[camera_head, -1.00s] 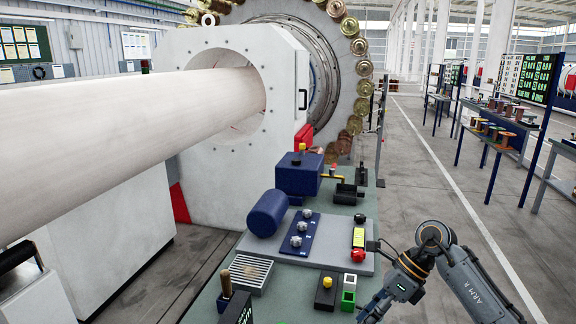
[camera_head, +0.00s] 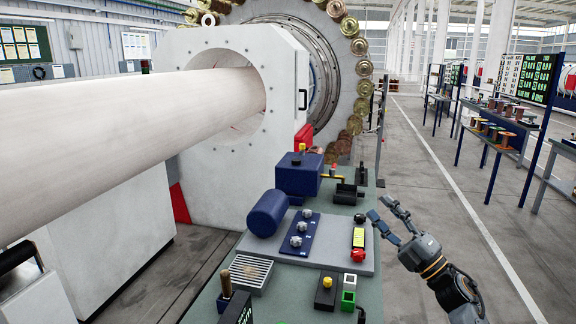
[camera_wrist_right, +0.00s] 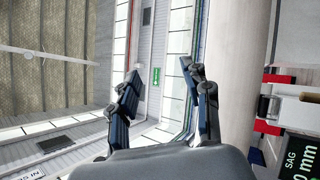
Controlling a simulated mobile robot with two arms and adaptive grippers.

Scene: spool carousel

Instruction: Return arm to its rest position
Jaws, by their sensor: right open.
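My right gripper (camera_head: 381,212) is at the right edge of the green-topped bench (camera_head: 300,300) in the head view. Its two fingers are spread apart with nothing between them, and they point up and to the left. The right wrist view also shows the two open fingers (camera_wrist_right: 165,105) with only distant walls and windows behind them. The forearm comes up from the lower right, beside the bench over the grey floor. My left gripper does not show in either view.
The bench carries a blue motor (camera_head: 268,212), a knob panel (camera_head: 298,233), a red button (camera_head: 358,255) and a blue box (camera_head: 298,175). A large white pipe (camera_head: 110,145) runs through the white housing (camera_head: 225,180). The floor aisle (camera_head: 450,190) at the right is clear.

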